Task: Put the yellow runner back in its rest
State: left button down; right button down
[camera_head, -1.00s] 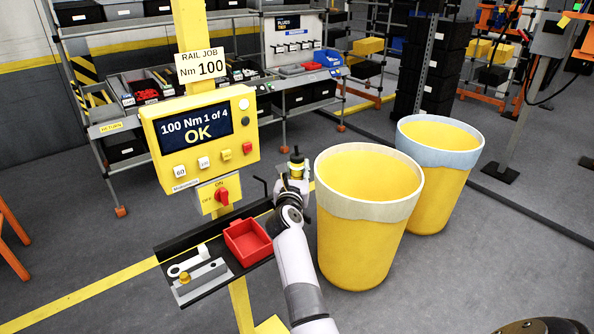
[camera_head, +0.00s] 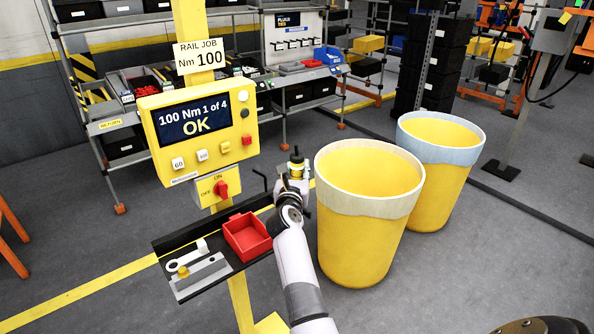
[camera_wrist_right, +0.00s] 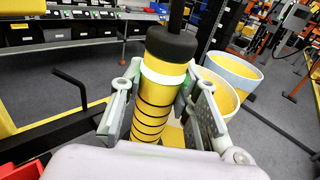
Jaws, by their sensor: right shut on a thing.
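The yellow runner (camera_wrist_right: 154,112) is a yellow cylinder with black rings, a white band and a black top. It stands roughly upright between the fingers of my right gripper (camera_wrist_right: 160,92), which is shut on it. In the head view the runner (camera_head: 297,168) shows small above my right gripper (camera_head: 295,186), just left of the near yellow bin. A bent black rod (camera_head: 260,177), also in the wrist view (camera_wrist_right: 70,82), sticks up left of the runner, apart from it. I cannot tell whether it is the rest. My left gripper is not in view.
A yellow control panel (camera_head: 249,110) reads "100 Nm 1 of 4 OK". Below it a black shelf (camera_head: 215,282) bears a red tray (camera_head: 233,221) and a grey block (camera_head: 203,276). Two large yellow bins (camera_head: 342,240) (camera_head: 440,205) stand close on the right. Racks line the back.

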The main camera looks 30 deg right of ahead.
aim_at(297, 152)
jog(key=shift+f+b, duration=1.85)
jog(key=shift+f, duration=0.1)
jog(key=c, duration=1.2)
grip_release()
jog(key=shift+s, duration=0.1)
jog(key=shift+o, duration=0.4)
jog(key=shift+f, duration=0.1)
jog(key=shift+f, duration=0.2)
notch_tip(297, 152, up, 10)
jog(key=shift+r, duration=0.2)
